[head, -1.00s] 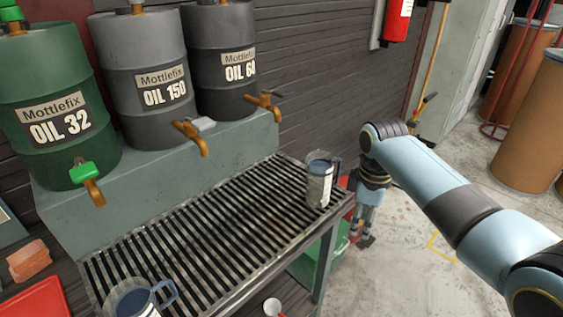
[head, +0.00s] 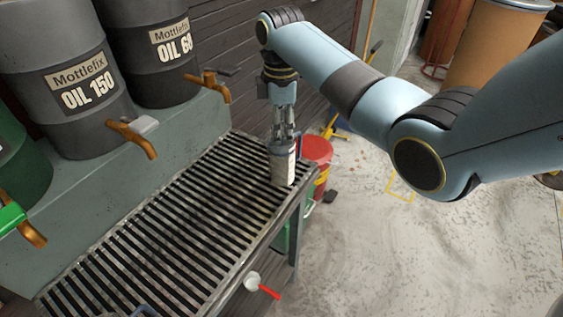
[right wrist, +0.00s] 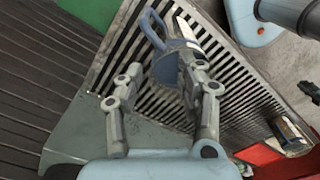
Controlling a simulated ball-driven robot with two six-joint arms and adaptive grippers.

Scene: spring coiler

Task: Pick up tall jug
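The tall jug (head: 283,168), grey-blue with a pale label, stands upright on the slatted grate near its right end. My right gripper (head: 284,132) points down from above at the jug's top and partly hides it. In the right wrist view the jug (right wrist: 168,66) shows with its blue handle beyond and between the two spread fingers of my right gripper (right wrist: 160,72). The fingers look open; whether they touch the jug I cannot tell. My left gripper is not in view.
The slatted grate (head: 150,235) is mostly bare. Oil drums with orange taps (head: 132,137) stand on the ledge behind it. A red bucket (head: 317,150) stands on the floor beside the grate. A second jug (head: 146,311) barely shows at the bottom edge.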

